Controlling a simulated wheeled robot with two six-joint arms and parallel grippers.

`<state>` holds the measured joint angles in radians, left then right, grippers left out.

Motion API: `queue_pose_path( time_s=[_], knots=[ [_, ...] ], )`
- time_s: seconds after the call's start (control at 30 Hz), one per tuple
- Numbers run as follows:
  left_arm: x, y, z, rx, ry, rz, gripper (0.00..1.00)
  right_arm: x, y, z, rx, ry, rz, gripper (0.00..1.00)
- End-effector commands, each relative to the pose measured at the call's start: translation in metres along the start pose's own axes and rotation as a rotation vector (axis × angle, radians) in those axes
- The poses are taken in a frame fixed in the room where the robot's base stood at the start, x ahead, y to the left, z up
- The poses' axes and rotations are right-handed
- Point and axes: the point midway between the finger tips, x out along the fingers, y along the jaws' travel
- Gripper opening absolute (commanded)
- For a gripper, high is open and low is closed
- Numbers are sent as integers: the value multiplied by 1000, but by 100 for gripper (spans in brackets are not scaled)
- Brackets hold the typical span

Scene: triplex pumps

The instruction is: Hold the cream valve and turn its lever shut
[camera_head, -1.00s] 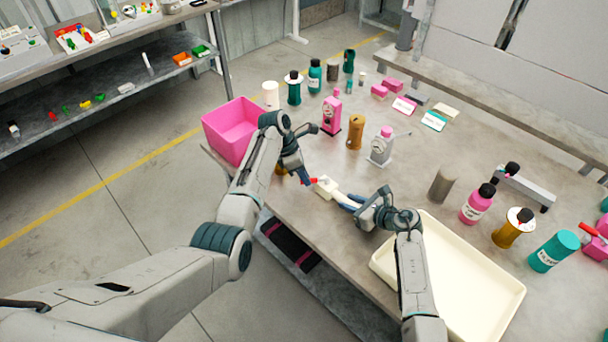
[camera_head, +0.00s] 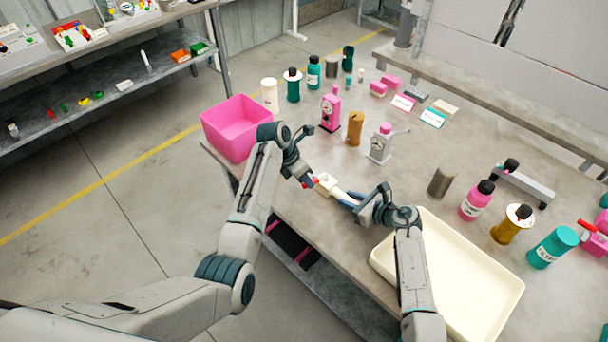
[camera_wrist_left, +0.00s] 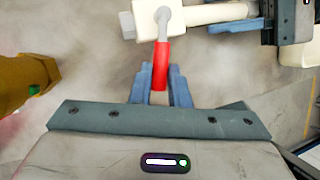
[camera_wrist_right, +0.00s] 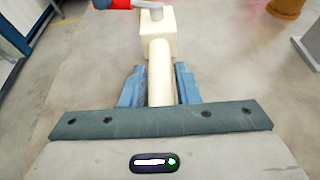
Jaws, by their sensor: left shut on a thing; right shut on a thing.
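The cream valve (camera_head: 325,184) is held over the near edge of the table, with its red lever (camera_wrist_left: 162,64) on its left side. My right gripper (camera_wrist_right: 160,88) is shut on the valve's cream pipe (camera_wrist_right: 160,75); the valve body (camera_wrist_right: 158,38) lies beyond its fingertips. My left gripper (camera_wrist_left: 160,88) is shut on the free end of the red lever. In the left wrist view, the lever stands about square to the pipe. In the head view, my left gripper (camera_head: 307,182) partly hides the lever.
A pink bin (camera_head: 236,117) is at the table's left corner. A cream tray (camera_head: 495,299) lies at the near right. A brown cylinder (camera_head: 355,128), a grey device (camera_head: 380,147) and a pink device (camera_head: 331,112) stand behind the valve. The tabletop between them and the grey cylinder (camera_head: 441,182) is clear.

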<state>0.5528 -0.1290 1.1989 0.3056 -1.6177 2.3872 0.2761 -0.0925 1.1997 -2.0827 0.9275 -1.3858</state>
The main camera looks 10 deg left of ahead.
Motion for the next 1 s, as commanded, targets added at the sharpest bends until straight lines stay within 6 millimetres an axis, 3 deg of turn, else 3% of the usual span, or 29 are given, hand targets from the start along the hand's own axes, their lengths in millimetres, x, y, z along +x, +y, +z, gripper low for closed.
queue_pose_path(
  time_s=[0.43, 1.0],
  knots=[
    [3, -17, 0, -218, -48, 89, 0, 0, 0, 0, 0, 0, 0, 0],
    [4, -19, 0, -253, -56, 104, 0, 0, 0, 0, 1, 0, 1, 0]
  ],
)
